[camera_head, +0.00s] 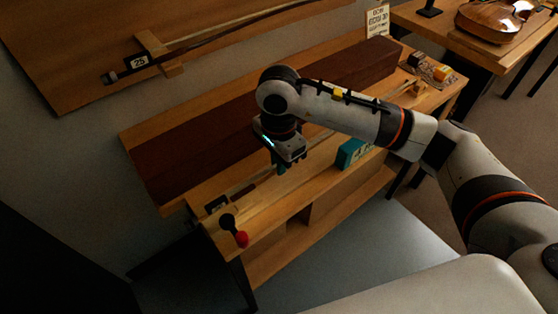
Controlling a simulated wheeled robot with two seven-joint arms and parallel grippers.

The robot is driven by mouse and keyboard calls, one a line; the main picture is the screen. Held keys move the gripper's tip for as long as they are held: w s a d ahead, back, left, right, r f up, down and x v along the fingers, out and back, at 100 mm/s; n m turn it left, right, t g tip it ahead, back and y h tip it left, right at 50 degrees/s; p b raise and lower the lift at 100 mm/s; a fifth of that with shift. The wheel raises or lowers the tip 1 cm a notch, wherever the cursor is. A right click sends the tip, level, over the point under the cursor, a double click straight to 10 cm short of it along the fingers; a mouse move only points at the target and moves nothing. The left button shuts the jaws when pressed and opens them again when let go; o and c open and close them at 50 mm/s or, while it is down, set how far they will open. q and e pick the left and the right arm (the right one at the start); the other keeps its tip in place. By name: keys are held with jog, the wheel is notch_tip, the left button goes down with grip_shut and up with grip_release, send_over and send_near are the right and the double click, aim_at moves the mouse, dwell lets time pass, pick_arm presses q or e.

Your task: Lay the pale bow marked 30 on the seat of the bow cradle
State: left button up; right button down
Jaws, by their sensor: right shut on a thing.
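A long thin bow runs along the front strip of the wooden bench, with its dark end (216,204) at the lower left. Its stick (318,138) shows again to the right of my right gripper. Any number on it is too small to read. My right gripper (279,168) points down over the bow and is shut on it, hiding the part between the fingers. A small pale wooden support (418,88) stands near the bench's right end; I cannot tell whether it is the bow cradle. My left gripper is not in view.
A long dark reddish block (215,135) lies along the bench behind the bow. A teal box (352,152) and a red-tipped black object (239,236) are at the front edge. A bow marked 25 (138,62) hangs on the back board. A violin (495,18) lies on another table.

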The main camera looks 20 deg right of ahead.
jog(key=shift+f+b, duration=0.3)
jog(key=shift+b, duration=0.05)
dwell(0.3)
jog(key=c, duration=1.5)
grip_release()
jog(key=shift+o, duration=0.2)
notch_tip(320, 180, up, 12)
